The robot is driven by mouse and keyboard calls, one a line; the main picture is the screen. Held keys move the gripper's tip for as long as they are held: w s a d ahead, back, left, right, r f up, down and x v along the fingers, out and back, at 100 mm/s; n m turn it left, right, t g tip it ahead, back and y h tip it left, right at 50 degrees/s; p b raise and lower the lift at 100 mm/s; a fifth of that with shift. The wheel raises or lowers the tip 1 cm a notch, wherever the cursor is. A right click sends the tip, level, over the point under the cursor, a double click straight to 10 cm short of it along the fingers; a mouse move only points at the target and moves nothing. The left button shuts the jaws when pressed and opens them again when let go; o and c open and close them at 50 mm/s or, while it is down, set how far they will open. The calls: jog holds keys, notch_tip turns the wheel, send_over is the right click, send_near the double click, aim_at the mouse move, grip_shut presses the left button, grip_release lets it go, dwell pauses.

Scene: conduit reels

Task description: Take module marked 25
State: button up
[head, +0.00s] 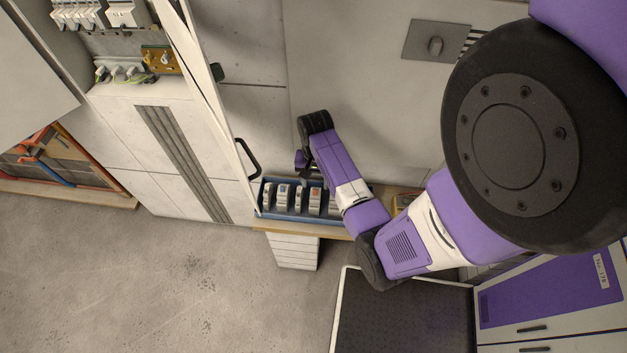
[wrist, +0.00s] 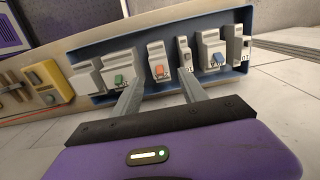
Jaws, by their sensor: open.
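Several grey-white modules stand in a row in a blue tray (wrist: 243,22). In the wrist view they include one with a green switch (wrist: 118,78), one with an orange switch (wrist: 159,60), a narrow one (wrist: 184,52), one with a blue switch (wrist: 213,50) and a narrow one at the right end (wrist: 239,42). Their small markings are too blurred to read, so I cannot tell which is 25. My gripper (wrist: 160,80) is open and empty, its fingers spread in front of the orange-switch module. The tray also shows in the head view (head: 264,199), partly behind my arm.
The tray lies on a wooden shelf (head: 290,229) above a white drawer block (head: 294,250). A yellow device (wrist: 47,84) sits beside the tray. An open cabinet door with a black handle (head: 248,161) stands at its left. Floor at lower left is clear.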

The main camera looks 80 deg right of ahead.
aim_at(315, 193)
notch_tip(315, 193, down, 4)
jog(key=b, duration=0.3)
jog(key=shift+r, duration=0.25)
jog(key=shift+f+b, duration=0.95)
jog(key=shift+f, duration=0.95)
grip_shut()
jog(key=shift+r+p, duration=1.1)
jog(key=shift+p, duration=0.1)
dwell(0.5)
jog(key=shift+r+p, duration=2.95)
jog(key=shift+p, duration=0.05)
